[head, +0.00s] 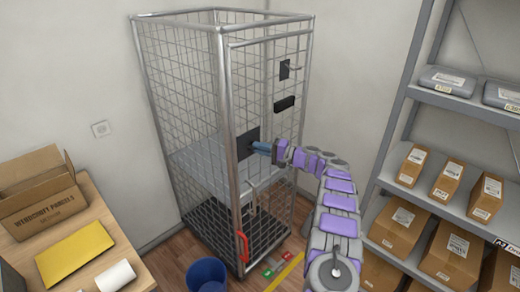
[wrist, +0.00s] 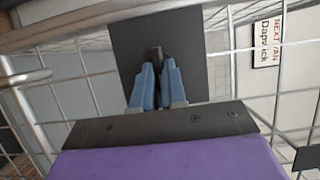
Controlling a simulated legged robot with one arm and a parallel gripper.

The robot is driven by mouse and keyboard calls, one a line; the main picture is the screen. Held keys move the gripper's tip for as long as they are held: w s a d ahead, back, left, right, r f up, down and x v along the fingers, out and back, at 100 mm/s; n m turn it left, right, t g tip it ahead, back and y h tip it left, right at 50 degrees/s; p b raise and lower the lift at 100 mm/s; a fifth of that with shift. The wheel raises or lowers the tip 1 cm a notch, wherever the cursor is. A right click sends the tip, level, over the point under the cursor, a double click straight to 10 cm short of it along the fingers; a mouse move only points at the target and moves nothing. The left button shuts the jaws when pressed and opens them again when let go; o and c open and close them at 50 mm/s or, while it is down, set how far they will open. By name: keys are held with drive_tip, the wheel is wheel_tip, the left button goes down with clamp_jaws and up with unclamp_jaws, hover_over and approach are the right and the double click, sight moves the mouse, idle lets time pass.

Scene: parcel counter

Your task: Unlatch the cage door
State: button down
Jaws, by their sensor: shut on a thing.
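The tall wire cage (head: 222,24) stands in the corner, and its door (head: 290,130) faces me and looks closed. A dark latch plate (head: 246,148) sits on the door's left side at mid height. My gripper (head: 254,146) reaches it from the right. In the wrist view the plate (wrist: 130,40) is straight ahead, and the blue fingers of my gripper (wrist: 157,75) are shut on a dark latch handle (wrist: 157,54) in front of it. The fingers hide most of the handle. I cannot tell whether the latch is engaged.
A red handle (head: 243,246) is low on the cage's front corner. A blue bin (head: 207,273) stands on the floor before the cage. A desk (head: 110,232) with an open box (head: 40,195) is at left. Shelves (head: 465,108) with parcels stand close at right.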

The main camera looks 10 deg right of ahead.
drive_tip(key=shift+f+m, duration=0.25)
drive_tip(key=shift+m, duration=0.05)
drive_tip(key=shift+s+a+f+m+t+h+b, duration=0.15)
drive_tip(key=shift+m+t+h+b, duration=0.4)
drive_tip(key=shift+m+t, duration=2)
drive_tip(key=shift+s+a+f+m+t+h+b, duration=0.25)
drive_tip(key=shift+m+b, duration=0.65)
drive_tip(key=shift+m, duration=3.75)
drive_tip(key=shift+w+a+r+m+t+h+b, duration=0.15)
drive_tip(key=shift+m+t+b, duration=0.95)
drive_tip(key=shift+m, duration=2.5)
drive_tip(key=shift+d+m+t+p, duration=0.15)
drive_tip(key=shift+m+t+p, duration=0.2)
drive_tip(key=shift+m+t, duration=0.05)
drive_tip(key=c, duration=1.2)
unclamp_jaws()
drive_tip(key=shift+f, duration=0.1)
drive_tip(key=shift+c, duration=0.2)
drive_tip(key=shift+o, duration=0.3)
